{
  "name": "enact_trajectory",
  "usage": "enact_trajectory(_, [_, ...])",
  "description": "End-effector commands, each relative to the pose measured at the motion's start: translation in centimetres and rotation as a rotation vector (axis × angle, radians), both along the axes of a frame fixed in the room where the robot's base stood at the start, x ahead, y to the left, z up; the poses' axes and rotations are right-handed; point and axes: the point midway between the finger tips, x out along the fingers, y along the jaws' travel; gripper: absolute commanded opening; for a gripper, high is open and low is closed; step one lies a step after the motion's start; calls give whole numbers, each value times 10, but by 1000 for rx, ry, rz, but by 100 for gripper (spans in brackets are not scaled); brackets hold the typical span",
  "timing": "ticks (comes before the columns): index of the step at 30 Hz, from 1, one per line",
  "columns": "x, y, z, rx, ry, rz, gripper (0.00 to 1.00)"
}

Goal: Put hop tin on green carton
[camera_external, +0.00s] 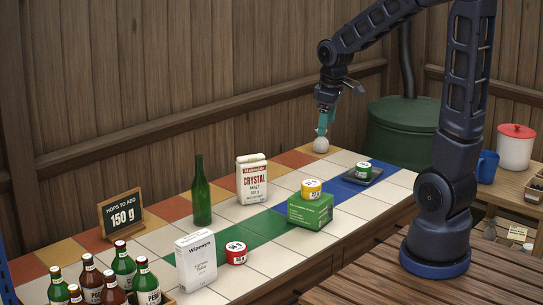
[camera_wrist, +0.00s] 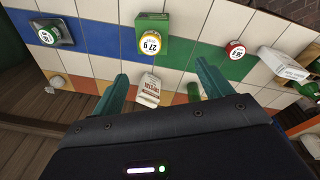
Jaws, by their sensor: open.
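The green carton (camera_external: 308,214) stands on the tiled table, and a yellow tin (camera_external: 311,186) sits on top of it. In the wrist view the carton (camera_wrist: 178,50) bears the yellow tin (camera_wrist: 150,43), whose label seems to read 27 g. A red tin (camera_external: 236,255) stands on the tiles beside a white box. A green tin (camera_external: 363,173) sits on a dark flat stand (camera_external: 376,177) at the right; it also shows in the wrist view (camera_wrist: 47,36). My gripper (camera_external: 323,130) is open and empty, above the table's far side, apart from every tin.
A white ball (camera_external: 320,145) lies just below my gripper. A malt bag (camera_external: 252,182), a green bottle (camera_external: 201,192), a white box (camera_external: 196,261) and a sign (camera_external: 122,216) stand on the tiles. Several bottles (camera_external: 123,262) crowd the front left. Tiles between bag and carton look clear.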

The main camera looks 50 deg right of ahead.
Motion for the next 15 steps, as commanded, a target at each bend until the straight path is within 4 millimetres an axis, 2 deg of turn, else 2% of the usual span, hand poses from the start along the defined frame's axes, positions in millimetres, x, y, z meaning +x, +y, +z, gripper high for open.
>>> enact_trajectory(1, [-10, 3, 11, 2, -20, -20, 78])
enact_trajectory(6, [-43, 11, 40, 15, -73, -102, 78])
enact_trajectory(15, [-105, 24, 78, 59, -165, -239, 78])
